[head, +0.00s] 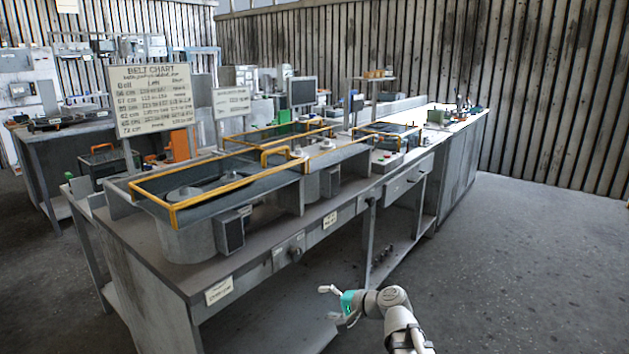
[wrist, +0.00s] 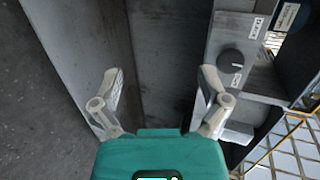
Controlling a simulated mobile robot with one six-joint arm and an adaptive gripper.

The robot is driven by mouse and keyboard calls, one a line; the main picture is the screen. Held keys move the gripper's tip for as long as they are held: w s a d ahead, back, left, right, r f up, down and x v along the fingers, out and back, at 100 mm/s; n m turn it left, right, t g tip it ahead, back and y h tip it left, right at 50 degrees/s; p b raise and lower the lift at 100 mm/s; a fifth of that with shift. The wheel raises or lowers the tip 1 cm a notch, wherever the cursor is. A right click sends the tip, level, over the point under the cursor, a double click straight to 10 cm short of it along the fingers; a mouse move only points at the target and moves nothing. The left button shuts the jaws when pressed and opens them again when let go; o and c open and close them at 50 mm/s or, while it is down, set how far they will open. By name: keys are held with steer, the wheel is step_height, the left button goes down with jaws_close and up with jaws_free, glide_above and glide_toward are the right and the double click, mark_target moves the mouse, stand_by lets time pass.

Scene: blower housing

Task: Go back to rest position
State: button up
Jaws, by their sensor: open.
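My gripper (head: 338,304) is at the lower middle right of the head view, in front of the long grey workbench (head: 150,262). In the wrist view my gripper (wrist: 160,85) has its two fingers spread wide apart, with nothing between them. The wrist view looks onto the bench's grey front panels. A dark round knob (wrist: 231,61) shows there, to the right of the right fingertip and apart from it.
The blower housing with yellow rails (head: 172,207) stands on the bench. A belt chart sign (head: 153,100) rises behind it. Several labels and a drawer (head: 408,180) are on the bench front. The floor (head: 520,260) to the right is clear.

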steer(key=s+d+f+n+g+h, duration=0.65)
steer(key=s+d+f+h, duration=0.5)
steer(key=s+d, duration=0.25)
step_height(320, 180, up, 26)
steer(key=p, duration=2.6)
steer(key=shift+a+r+p, duration=0.15)
steer(key=shift+a+p, duration=0.1)
steer(key=shift+p, duration=0.05)
steer(key=shift+g+h, duration=0.25)
